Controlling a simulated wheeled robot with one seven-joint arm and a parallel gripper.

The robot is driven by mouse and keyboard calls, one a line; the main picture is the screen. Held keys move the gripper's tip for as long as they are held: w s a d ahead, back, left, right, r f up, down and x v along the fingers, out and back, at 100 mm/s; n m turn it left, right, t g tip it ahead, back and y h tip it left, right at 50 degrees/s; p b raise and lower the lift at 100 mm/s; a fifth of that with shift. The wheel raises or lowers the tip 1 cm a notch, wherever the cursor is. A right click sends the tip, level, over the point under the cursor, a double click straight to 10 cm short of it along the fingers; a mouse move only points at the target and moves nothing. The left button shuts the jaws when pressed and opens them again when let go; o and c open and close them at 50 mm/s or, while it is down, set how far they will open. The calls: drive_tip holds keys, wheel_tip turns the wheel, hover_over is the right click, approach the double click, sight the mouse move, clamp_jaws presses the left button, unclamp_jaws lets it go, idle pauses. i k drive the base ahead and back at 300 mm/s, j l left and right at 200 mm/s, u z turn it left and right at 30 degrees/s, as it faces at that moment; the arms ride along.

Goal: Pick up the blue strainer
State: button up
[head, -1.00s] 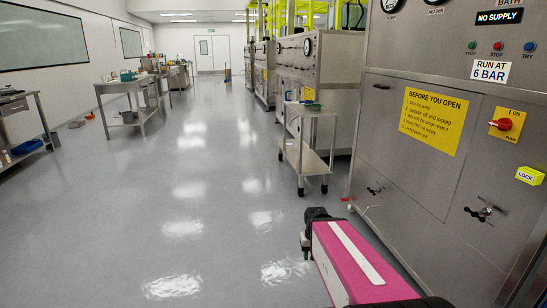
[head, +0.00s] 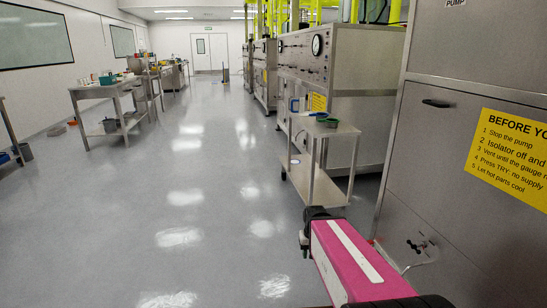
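I cannot pick out the blue strainer for certain. On the steel trolley (head: 349,130) ahead and right, a small blue item (head: 321,116) sits by a green bowl (head: 329,122), too small to make out. A blue handle-like shape (head: 294,105) shows just left of the trolley top. My pink arm reaches in from the bottom right, and my gripper (head: 305,243) is the dark end at its tip. It is seen mostly from behind, so its fingers are unclear. It is well short of the trolley top.
Steel cabinets with a yellow notice (head: 512,150) stand close on the right. A steel table (head: 84,92) with small containers and a lower-shelf bin stands at the left. The shiny grey floor (head: 200,220) between is open toward the far door (head: 201,54).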

sight(319, 117)
drive_tip(key=i, duration=1.8)
